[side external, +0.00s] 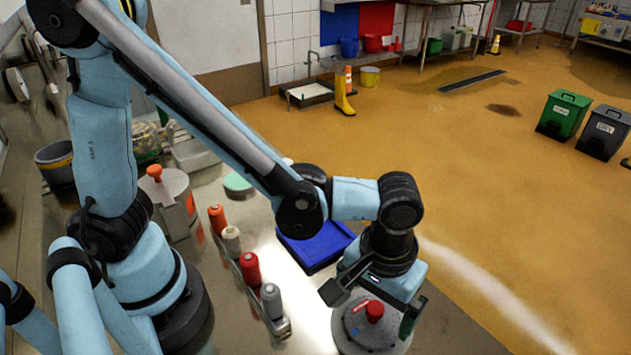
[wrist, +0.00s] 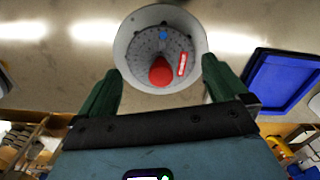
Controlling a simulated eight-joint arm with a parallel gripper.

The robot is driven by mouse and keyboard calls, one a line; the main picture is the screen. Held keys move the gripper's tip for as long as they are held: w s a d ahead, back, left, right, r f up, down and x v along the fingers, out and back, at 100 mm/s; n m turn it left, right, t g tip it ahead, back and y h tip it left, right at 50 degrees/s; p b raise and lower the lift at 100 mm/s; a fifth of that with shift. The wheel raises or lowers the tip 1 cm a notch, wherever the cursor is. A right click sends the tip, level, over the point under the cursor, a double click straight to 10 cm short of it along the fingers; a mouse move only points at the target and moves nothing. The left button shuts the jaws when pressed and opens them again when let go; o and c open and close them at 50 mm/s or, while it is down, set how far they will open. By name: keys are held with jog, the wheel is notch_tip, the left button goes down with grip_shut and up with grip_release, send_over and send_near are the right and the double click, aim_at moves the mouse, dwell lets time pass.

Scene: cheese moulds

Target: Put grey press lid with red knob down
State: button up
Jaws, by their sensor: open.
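The grey press lid (side external: 358,327) with its red knob (side external: 375,311) sits at the lower right of the side external view. In the wrist view the lid (wrist: 140,45) lies inside the pale round rim of a mould (wrist: 124,35), with the red knob (wrist: 161,72) nearest me. The lid carries a blue dot and a red-and-white label. My gripper (side external: 372,303) is open above the lid, and its dark green fingers show in the wrist view (wrist: 161,86) on either side of the knob, apart from it. The mould's lower part is cut off in the side view.
A blue tray (side external: 323,262) lies behind the lid and shows at the right of the wrist view (wrist: 253,82). A rack of red, white and grey bottles (side external: 250,268) stands left of it. A grey vessel with an orange knob (side external: 172,186) stands farther left.

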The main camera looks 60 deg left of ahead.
aim_at(374, 308)
notch_tip(374, 308, up, 10)
jog(key=w+a+m+t, duration=0.2)
jog(key=a+t, duration=0.5)
jog(key=a, duration=1.4)
jog(key=shift+w+r+m, duration=0.15)
jog(key=shift+r+m, duration=0.1)
jog(key=shift+m, duration=0.25)
